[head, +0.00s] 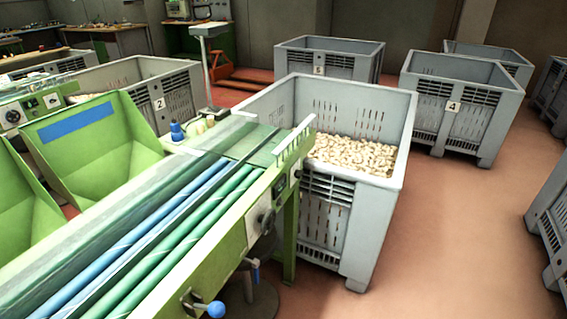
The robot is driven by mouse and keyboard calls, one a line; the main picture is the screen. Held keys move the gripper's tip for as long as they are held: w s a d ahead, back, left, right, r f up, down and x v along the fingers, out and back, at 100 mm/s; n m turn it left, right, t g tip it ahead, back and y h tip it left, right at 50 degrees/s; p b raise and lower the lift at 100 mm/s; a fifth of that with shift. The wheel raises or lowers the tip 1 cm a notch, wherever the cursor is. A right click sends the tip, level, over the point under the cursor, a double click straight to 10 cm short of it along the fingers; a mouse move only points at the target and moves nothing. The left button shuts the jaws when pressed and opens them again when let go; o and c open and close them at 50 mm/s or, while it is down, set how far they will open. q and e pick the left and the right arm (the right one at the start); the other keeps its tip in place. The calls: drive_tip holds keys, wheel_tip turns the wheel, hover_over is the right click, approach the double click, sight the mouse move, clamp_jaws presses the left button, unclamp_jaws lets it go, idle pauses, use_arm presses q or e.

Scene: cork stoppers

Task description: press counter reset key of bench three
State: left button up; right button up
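A green sorting bench (236,240) with blue and green lengthwise rollers (150,240) fills the lower left. Its right side carries a small dark control unit (279,187), a black knob (266,222) on a light plate, and a lever with a blue ball (216,309). No number three is readable on the bench. I cannot make out which small part is the counter reset key. Neither of my grippers is in view.
A grey crate of cork stoppers (352,155) stands against the bench's far end. A crate marked 4 (478,92) and other grey crates stand behind. Another bench's control panel (30,106) is at far left. Red floor (450,240) is clear at right.

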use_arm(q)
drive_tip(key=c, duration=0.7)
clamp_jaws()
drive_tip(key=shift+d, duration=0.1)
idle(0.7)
